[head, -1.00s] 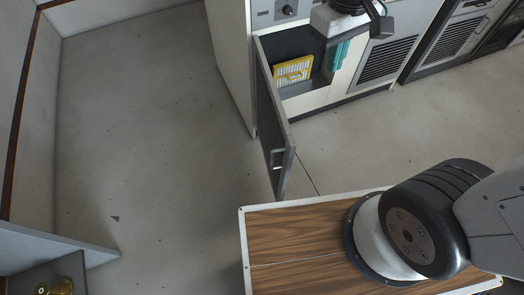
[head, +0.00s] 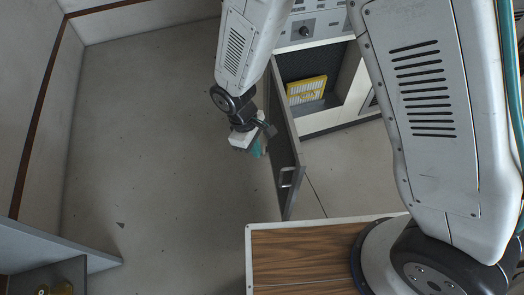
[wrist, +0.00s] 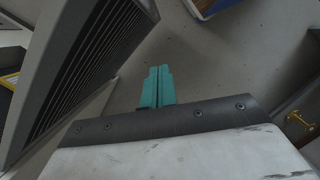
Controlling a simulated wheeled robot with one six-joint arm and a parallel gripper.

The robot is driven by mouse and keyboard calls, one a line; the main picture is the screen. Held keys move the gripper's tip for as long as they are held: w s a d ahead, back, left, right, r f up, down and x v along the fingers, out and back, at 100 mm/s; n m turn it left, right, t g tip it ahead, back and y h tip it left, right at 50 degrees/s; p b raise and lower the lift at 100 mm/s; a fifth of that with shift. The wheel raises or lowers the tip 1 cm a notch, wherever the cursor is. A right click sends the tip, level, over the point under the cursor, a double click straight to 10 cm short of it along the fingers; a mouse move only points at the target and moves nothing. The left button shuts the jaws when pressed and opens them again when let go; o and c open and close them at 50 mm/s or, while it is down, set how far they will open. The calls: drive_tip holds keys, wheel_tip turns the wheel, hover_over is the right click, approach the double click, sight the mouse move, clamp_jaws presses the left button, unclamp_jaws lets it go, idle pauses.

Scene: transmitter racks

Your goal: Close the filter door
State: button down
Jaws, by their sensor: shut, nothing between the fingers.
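The filter door (head: 284,155) is a dark grey panel standing wide open. It swings out from the left side of a cabinet opening and has a handle near its free edge. In the wrist view, the door's louvred face (wrist: 80,80) fills the left side. My gripper (head: 257,149) has teal fingers and is on the left, outer side of the door, near its middle. In the wrist view, the fingers (wrist: 158,86) are together and empty, with a gap to the louvres. I cannot tell from the head view whether they touch the door.
A yellow-framed filter (head: 307,90) sits inside the open cabinet (head: 328,122). A wood-topped table (head: 300,262) stands close below the door's free edge. The floor (head: 150,150) left of the door is clear. A grey unit with brass fittings (head: 60,280) is at the lower left.

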drive_tip(key=s+d+f, duration=0.2)
drive_tip(key=d+f, duration=0.3)
drive_tip(key=f, duration=0.2)
drive_tip(key=shift+s+d+f, duration=0.15)
drive_tip(key=shift+s+f, duration=0.1)
drive_tip(key=shift+s, duration=0.15)
drive_tip(key=shift+d, duration=0.1)
